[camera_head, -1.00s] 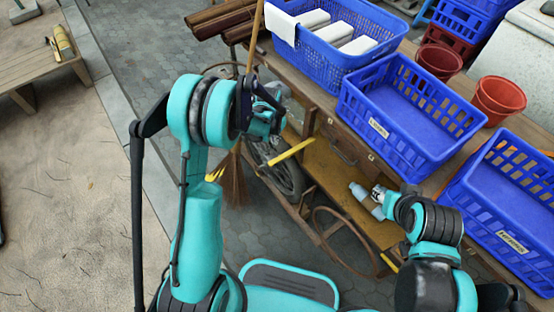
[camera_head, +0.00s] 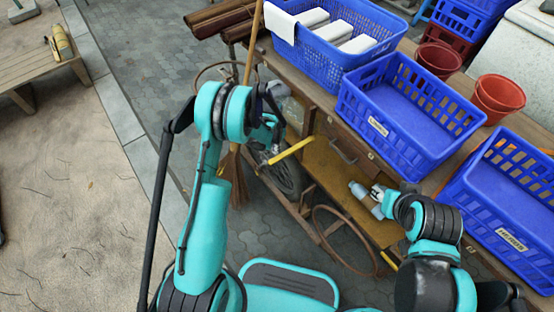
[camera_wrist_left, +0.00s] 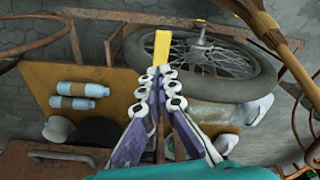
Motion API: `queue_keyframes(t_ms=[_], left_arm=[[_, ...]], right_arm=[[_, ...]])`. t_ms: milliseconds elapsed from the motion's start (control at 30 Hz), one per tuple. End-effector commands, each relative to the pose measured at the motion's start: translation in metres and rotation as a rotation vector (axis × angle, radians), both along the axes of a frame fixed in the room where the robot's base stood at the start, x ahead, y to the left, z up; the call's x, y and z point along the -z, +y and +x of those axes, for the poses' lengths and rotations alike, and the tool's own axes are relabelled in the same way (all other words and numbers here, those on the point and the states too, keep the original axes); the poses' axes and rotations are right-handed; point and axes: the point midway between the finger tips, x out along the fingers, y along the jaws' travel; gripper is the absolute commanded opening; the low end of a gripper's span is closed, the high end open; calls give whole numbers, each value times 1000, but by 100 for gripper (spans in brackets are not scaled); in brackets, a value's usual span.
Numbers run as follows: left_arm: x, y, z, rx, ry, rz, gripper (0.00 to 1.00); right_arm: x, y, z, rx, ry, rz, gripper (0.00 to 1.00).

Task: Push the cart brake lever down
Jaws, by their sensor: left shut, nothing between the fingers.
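The yellow brake lever (camera_head: 291,152) sticks out from the side of the wooden cart, by the wheel. It also shows in the left wrist view (camera_wrist_left: 162,46), directly beyond my fingertips. My left gripper (camera_head: 273,153) is shut and empty, close to the lever's left part. In the left wrist view the closed fingertips (camera_wrist_left: 160,73) overlap the lever's near end; I cannot tell whether they touch it. My right gripper (camera_head: 379,191) is at the cart's lower shelf, in front of the bottles in this view; its finger opening is unclear.
The cart wheel (camera_wrist_left: 215,50) stands beside the lever. A broom (camera_head: 238,175) leans against the cart near my left forearm. Pale blue bottles (camera_wrist_left: 83,90) lie on the lower shelf (camera_head: 330,165). Blue crates (camera_head: 400,135) and red pots (camera_head: 497,98) stand on top.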

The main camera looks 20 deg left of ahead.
Motion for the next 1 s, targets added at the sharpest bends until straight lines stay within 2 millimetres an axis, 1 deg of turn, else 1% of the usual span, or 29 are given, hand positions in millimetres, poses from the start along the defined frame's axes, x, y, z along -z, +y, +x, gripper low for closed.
queue_keyframes(t_ms=[33, 300, 467, 600, 1000], left_arm=[[7, 0, 1, 0, 0, 0, 0], [41, -1, 4, 0, 0, 0, 0], [57, -2, 5, 0, 0, 0, 0], [61, -2, 6, 0, 0, 0, 0], [63, -2, 6, 0, 0, 0, 0]], right_arm=[[4, 0, 0, 0, 0, 0, 40], [22, 0, 0, 0, 0, 0, 40], [29, 0, 0, 0, 0, 0, 40], [30, 0, 0, 0, 0, 0, 40], [29, 0, 0, 0, 0, 0, 40]])
